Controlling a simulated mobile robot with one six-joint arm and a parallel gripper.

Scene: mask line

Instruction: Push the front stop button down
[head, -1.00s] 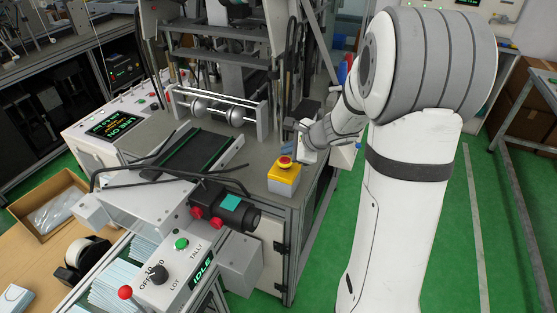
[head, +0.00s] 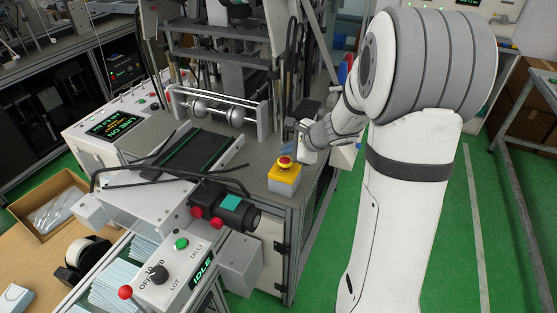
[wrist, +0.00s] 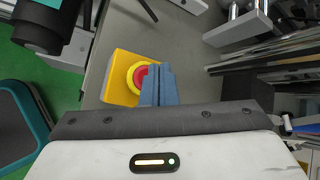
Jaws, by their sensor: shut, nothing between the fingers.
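The front stop button is a red mushroom head (head: 285,161) with a yellow ring, on a yellow box (head: 284,179) at the front right corner of the machine's grey deck. In the wrist view the red button (wrist: 140,76) is partly covered on its right side by my blue fingers. My gripper (head: 291,150) is just behind and above the button in the head view. Its fingers (wrist: 163,70) are shut together with nothing between them. Whether the fingertips touch the button cannot be told.
Rollers (head: 218,112) and machine posts rise behind. A control box reading IDLE (head: 175,272) is at the front left. Green floor lies to the right.

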